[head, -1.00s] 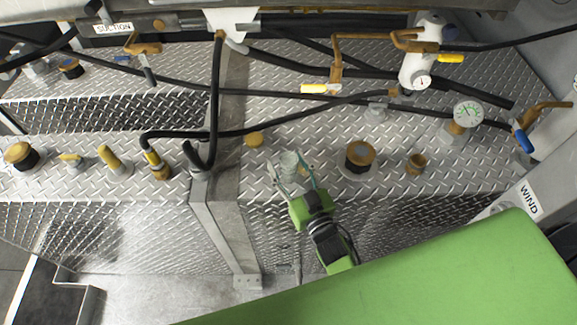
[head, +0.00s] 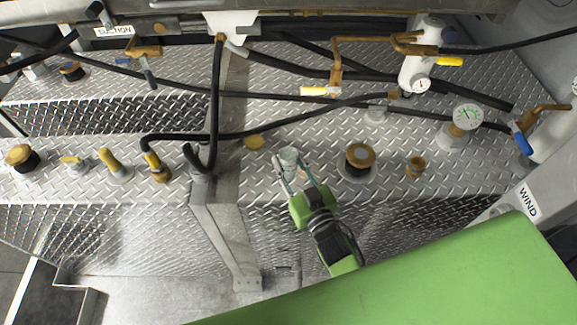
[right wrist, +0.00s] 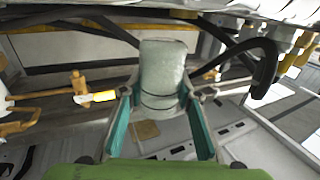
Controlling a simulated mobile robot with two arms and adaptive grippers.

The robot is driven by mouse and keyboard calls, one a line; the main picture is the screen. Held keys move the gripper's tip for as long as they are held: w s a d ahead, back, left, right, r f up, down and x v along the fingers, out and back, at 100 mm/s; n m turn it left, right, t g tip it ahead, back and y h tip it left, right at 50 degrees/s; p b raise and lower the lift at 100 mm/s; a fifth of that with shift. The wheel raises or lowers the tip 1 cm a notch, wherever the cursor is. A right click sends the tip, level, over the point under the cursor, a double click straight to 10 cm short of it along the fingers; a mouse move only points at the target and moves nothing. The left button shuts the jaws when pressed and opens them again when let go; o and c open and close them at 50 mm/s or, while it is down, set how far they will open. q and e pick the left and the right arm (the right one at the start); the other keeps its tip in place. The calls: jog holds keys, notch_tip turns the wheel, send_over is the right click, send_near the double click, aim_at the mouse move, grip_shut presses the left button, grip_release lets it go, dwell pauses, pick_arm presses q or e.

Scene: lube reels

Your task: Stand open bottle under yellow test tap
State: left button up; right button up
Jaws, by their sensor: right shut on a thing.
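The bottle (head: 289,158), pale and clear, stands upright on the diamond-plate deck in the head view, at the step's front edge. My right gripper (head: 290,168) is shut on it, a finger on each side. In the right wrist view the bottle (right wrist: 162,68) rises between the teal fingers (right wrist: 166,93); I cannot make out its mouth. My left gripper is not in view.
A brass-capped black fitting (head: 359,158) stands close right of the bottle. Black hoses (head: 270,130) cross behind it. A white cylinder (head: 418,70) and round gauge (head: 467,117) stand to the right. A metal post (head: 225,225) is on the left.

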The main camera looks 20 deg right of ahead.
aim_at(288, 165)
jog(key=s+r, duration=0.1)
jog(key=r, duration=0.1)
jog(key=s+a+r, duration=0.1)
jog(key=s, duration=0.1)
jog(key=s+r, duration=0.1)
jog(key=r, duration=0.1)
jog(key=shift+s+a+r, duration=0.3)
jog(key=shift+s+r, duration=0.05)
jog(key=s+a+r+b, duration=0.3)
jog(key=s+r, duration=0.1)
jog(key=s, duration=0.3)
jog(key=s+d+r+m+h, duration=0.1)
jog(key=s+d+r, duration=0.1)
jog(key=d, duration=0.7)
jog(key=shift+s+h, duration=0.35)
jog(key=shift+h, duration=0.05)
jog(key=shift+a+f, duration=0.1)
jog(key=shift+a, duration=0.05)
